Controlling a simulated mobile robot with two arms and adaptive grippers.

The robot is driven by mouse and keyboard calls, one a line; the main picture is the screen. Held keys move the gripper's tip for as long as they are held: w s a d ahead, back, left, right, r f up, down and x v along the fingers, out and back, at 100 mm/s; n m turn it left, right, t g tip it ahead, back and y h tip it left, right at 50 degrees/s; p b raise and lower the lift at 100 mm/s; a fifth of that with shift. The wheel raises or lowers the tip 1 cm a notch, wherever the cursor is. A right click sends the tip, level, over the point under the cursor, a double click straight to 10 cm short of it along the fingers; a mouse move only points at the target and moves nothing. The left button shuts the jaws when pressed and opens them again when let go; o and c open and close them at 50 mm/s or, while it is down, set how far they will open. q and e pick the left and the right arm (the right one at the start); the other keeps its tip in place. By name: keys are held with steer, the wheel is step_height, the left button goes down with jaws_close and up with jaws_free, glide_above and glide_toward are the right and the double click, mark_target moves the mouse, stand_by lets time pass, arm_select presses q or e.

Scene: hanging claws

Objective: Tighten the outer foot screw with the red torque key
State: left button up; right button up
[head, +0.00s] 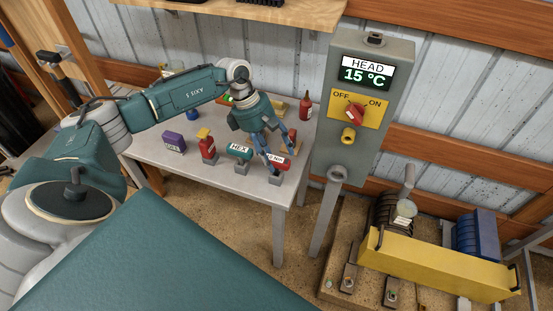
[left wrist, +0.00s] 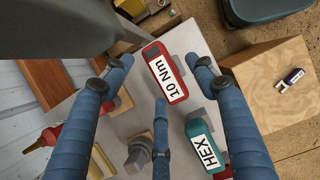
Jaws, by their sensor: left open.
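The red torque key (head: 285,164), labelled 10 Nm, stands in a grey holder at the table's front right corner. It also shows in the left wrist view (left wrist: 165,75). My left gripper (head: 279,158) is open just above it, with its blue fingers spread on both sides of the key and a third finger near one end. No finger is clearly closed on it. On the wooden platform at the lower right are small metal foot fittings (head: 349,279) (head: 391,296) in front of a yellow beam. I cannot tell which is the outer foot screw. My right gripper is not in view.
A teal HEX key (head: 238,151) stands close beside the red key. A red-and-yellow tool (head: 206,145) and a purple block (head: 174,142) stand farther left. A red bottle (head: 305,106) is at the back. The grey control box (head: 362,110) on its post rises between table and platform.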

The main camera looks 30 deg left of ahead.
arm_select(q)
steer(key=shift+d+f, duration=0.3)
steer(key=shift+f, duration=0.5)
steer(key=shift+w+d+f, duration=0.1)
steer(key=shift+f, duration=0.05)
steer(key=c, duration=1.3)
steer(key=shift+c, duration=0.2)
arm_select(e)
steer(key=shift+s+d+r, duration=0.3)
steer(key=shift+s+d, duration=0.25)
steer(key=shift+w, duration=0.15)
